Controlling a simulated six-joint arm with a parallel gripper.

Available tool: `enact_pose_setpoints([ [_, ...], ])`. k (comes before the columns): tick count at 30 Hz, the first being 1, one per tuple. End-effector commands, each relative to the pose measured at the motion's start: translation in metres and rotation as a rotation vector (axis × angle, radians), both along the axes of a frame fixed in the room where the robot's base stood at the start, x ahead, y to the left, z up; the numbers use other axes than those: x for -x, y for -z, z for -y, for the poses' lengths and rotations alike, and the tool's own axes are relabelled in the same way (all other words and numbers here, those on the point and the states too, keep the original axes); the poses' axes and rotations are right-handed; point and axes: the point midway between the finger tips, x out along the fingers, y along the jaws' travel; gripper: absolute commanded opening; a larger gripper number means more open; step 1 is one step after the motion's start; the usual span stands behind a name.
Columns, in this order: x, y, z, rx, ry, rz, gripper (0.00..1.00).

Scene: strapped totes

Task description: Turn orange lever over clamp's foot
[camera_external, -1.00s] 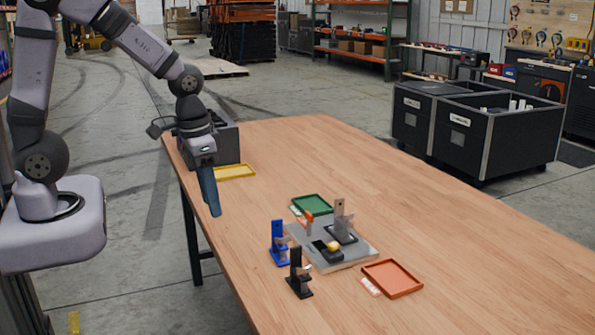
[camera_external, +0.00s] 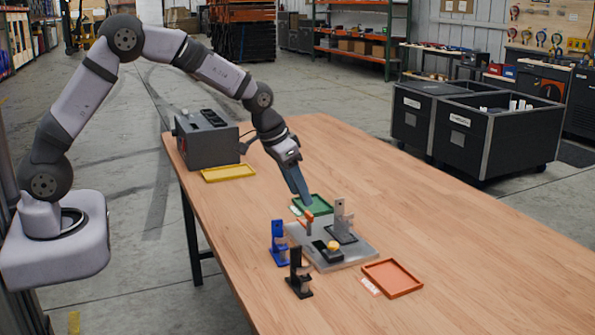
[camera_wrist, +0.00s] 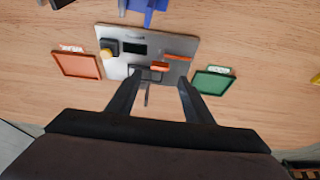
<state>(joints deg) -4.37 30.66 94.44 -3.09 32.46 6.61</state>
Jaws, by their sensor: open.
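The orange lever (camera_external: 309,216) stands on a short post at the left of the grey plate (camera_external: 361,253). In the wrist view an orange bar (camera_wrist: 178,58) lies toward the plate's green-tray side, with a smaller orange piece (camera_wrist: 160,66) near it. The clamp (camera_external: 341,222) is a grey upright with a dark foot on the plate, partly between the fingers in the wrist view. My gripper (camera_external: 304,203) points down just above the lever in the external view; contact cannot be told. In the wrist view my gripper (camera_wrist: 156,90) is open, with nothing held between its fingers.
A yellow knob (camera_external: 333,245) sits on the plate. A blue stand (camera_external: 278,244) and a black stand (camera_external: 298,276) are close in front. A green tray (camera_external: 318,203) lies behind, an orange tray (camera_external: 393,278) to the right. The table's right side is clear.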

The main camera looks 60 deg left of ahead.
Motion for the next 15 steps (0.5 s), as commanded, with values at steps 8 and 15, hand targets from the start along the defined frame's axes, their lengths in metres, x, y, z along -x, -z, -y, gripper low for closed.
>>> enact_pose_setpoints([
  [8,-0.012,0.03,0.0,0.0,0.0,-0.004,0.47],
  [15,-0.02,0.05,0.0,0.0,0.001,-0.002,0.47],
])
